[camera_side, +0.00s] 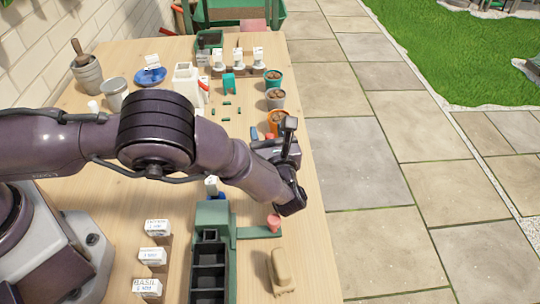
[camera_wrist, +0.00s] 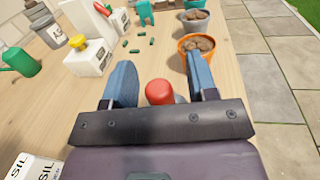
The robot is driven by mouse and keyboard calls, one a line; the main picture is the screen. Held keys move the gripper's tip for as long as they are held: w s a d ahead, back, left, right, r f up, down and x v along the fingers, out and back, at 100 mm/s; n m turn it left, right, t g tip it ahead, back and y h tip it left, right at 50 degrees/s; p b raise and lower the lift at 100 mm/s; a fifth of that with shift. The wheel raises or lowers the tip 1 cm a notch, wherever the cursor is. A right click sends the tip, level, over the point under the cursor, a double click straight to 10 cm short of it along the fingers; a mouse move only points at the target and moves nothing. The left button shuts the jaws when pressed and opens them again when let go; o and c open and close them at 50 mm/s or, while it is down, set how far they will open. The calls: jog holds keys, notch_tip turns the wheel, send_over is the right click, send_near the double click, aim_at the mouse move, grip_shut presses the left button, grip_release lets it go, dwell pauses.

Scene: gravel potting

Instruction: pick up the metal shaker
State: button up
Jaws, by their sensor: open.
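A red-topped object (camera_wrist: 160,92) stands between the two blue fingers of my gripper (camera_wrist: 162,85) in the wrist view. Only its rounded red cap and a sliver of grey body show, and my gripper's palm hides the rest. It looks like the metal shaker, but I cannot be sure. In the side view its red top (camera_side: 270,136) shows beside my gripper (camera_side: 264,134), near the table's right edge. The fingers are open on either side of it, with a gap visible at the left finger. Whether the right finger touches it I cannot tell.
An orange pot (camera_wrist: 197,45) of brown lumps stands just beyond the fingers, with a grey pot (camera_wrist: 196,20) behind it. A yellow-knobbed white box (camera_wrist: 90,58) is to the left. A green tray (camera_side: 211,270) and tan brush (camera_side: 281,270) lie nearer the front.

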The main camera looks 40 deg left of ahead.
grip_shut()
dwell(0.3)
